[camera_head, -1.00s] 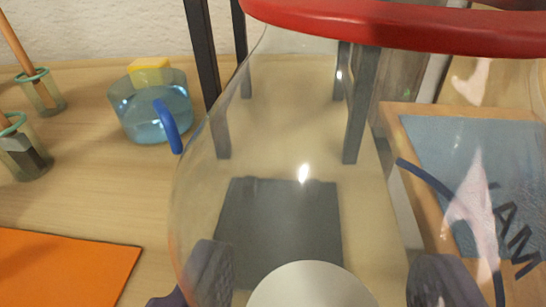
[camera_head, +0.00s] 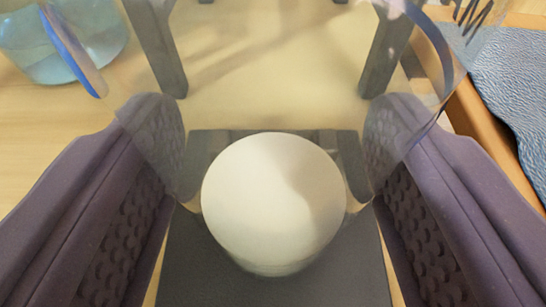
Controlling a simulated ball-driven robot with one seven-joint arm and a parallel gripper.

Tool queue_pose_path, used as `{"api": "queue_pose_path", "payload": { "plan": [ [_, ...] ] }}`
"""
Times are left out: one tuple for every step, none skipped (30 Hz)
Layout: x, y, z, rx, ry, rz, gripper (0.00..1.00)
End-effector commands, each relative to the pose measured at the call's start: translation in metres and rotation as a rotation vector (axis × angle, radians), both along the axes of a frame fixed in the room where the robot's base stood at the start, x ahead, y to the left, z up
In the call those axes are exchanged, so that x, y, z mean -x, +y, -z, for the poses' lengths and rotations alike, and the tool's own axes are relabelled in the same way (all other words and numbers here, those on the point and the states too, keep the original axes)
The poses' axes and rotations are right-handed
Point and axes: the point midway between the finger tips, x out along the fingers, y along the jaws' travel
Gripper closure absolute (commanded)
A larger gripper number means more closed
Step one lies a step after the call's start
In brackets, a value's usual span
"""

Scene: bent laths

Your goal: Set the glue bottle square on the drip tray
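A large clear body with a dark blue curved stripe, which I take for the glue bottle (camera_head: 280,95), fills the middle of the view close to the camera. A round white part (camera_head: 273,200) shows at its narrow lower end. The purple ribbed fingers of my gripper (camera_head: 273,190) stand on either side, and the clear walls run down to both pads, so it appears gripped between them. A dark grey square plate, seemingly the drip tray (camera_head: 275,290), lies below and behind the white part. Whether the bottle touches it cannot be told.
Dark grey posts (camera_head: 155,50) (camera_head: 388,55) stand just beyond the plate. A blue see-through jug (camera_head: 60,60) is at the upper left. A wood-framed blue textured panel (camera_head: 500,90) lies at the right. Bare wooden table (camera_head: 40,130) shows at the left.

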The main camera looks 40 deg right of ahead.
Motion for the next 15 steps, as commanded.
{"api": "queue_pose_path", "payload": {
  "plan": [
    [0.0001,-0.0001,0.0024,-0.001,-0.001,0.0,0.82],
    [0.0001,-0.0001,0.0031,-0.001,0.001,0.0,0.33],
    [0.0001,0.0,0.0023,0.0,0.0,0.0,0.24],
    [0.0001,-0.0001,0.0022,0.001,0.001,0.0,0.17],
    [0.0001,-0.0001,0.0022,0.001,0.001,0.0,0.1],
    [0.0002,0.0,0.0021,0.0,0.0,0.0,0.1],
    [0.0002,0.0,0.0021,0.001,0.001,0.0,0.1],
    [0.0002,0.0,0.0021,0.001,0.001,0.0,0.1],
    [0.0002,0.0,0.0021,0.001,0.001,0.0,0.1],
    [0.0002,0.0,0.0021,0.0,0.0,0.0,0.1],
    [0.0002,0.0,0.0021,0.001,0.001,0.0,0.1],
    [0.0002,0.0,0.0021,0.001,0.001,0.0,0.1],
    [0.0002,0.0,0.0021,0.0,0.0,0.0,0.1],
    [0.0002,0.0,0.0021,0.0,0.0,0.0,0.1],
    [0.0002,0.0,0.0021,0.0,0.0,0.0,0.1]
  ]
}}
